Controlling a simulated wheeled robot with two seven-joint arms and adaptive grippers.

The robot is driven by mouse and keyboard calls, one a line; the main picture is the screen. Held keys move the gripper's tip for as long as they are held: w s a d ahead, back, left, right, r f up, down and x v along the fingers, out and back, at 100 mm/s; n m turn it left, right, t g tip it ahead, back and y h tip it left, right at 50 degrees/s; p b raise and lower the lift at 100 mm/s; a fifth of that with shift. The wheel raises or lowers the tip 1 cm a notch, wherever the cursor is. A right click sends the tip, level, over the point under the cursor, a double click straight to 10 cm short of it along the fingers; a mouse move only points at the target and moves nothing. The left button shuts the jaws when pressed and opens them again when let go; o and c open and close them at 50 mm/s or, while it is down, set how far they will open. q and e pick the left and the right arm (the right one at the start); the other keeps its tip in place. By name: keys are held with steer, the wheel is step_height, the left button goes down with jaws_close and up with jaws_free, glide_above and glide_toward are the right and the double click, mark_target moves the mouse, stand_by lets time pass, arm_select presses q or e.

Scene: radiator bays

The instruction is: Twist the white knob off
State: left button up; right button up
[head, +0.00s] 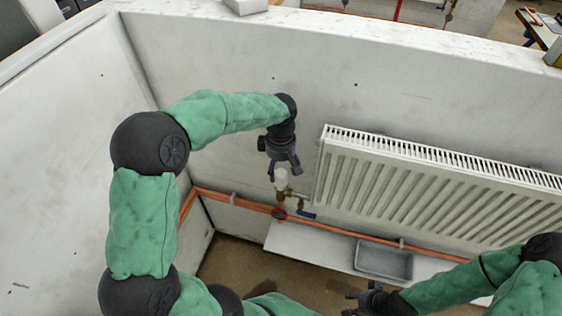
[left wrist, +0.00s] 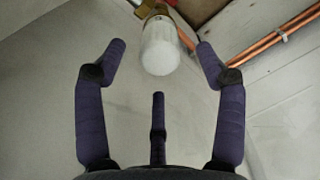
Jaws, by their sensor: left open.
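The white knob (head: 281,180) sits on a brass valve at the lower left corner of the radiator (head: 440,190). In the left wrist view the knob (left wrist: 161,54) is a rounded white cylinder, with its end toward the camera. My left gripper (head: 284,172) is open just above the knob, pointing down at it. Its fingers stand spread around the knob's end, with visible gaps at both sides and no contact seen. My right gripper (head: 361,296) is low in the head view, away from the knob; its finger opening is unclear.
A blue-handled valve (head: 306,214) sits just below and right of the knob. A copper pipe (head: 345,230) runs along the wall. Bare wall (head: 235,150) lies left of the gripper.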

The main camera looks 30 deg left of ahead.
mark_target(280, 183)
arm_select(q)
steer(key=shift+f+b, duration=0.85)
steer(key=shift+f, duration=2.75)
steer(key=c, duration=1.3)
steer(key=shift+s+d+f, duration=0.1)
steer(key=shift+f, duration=0.15)
steer(key=shift+n+b, duration=0.3)
steer(key=n+b, duration=0.1)
steer(key=n, duration=0.4)
steer(key=shift+f, duration=0.1)
steer(key=shift+s, duration=0.15)
